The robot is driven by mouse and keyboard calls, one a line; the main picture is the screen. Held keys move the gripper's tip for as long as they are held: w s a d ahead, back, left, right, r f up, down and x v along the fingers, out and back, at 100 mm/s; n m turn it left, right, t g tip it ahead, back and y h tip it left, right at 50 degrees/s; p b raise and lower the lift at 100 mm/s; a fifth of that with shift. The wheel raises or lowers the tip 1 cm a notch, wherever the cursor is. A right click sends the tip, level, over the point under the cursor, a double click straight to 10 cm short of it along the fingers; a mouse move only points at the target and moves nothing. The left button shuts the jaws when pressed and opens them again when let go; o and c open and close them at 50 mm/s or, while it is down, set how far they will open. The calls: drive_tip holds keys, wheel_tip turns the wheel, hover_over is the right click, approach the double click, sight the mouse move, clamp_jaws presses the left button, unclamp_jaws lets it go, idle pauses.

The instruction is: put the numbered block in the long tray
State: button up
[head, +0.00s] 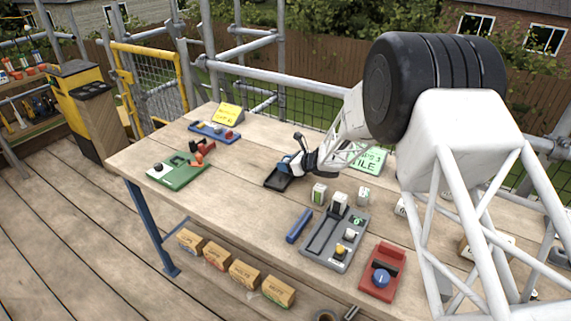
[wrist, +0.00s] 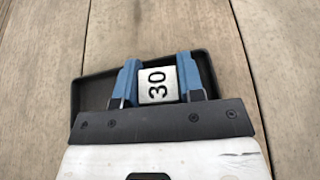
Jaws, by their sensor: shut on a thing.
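A black long tray (wrist: 100,92) with a raised rim lies behind and around the fingers in the wrist view. The block appears over or inside the tray; I cannot tell whether it touches the floor. In the head view, my gripper (head: 289,165) is at the black tray (head: 277,181), and the block is hard to make out there.
Other white blocks (head: 319,193) stand right of the tray, near a grey panel (head: 335,243) with knobs. A blue bar (head: 299,226), a red box (head: 383,271) and a green board (head: 179,171) lie on the wooden table.

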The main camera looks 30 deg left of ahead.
drive_tip(key=shift+f, duration=0.15)
drive_tip(key=o, duration=0.9)
drive_tip(key=shift+r, duration=0.2)
drive_tip(key=v, duration=1.2)
idle(0.5)
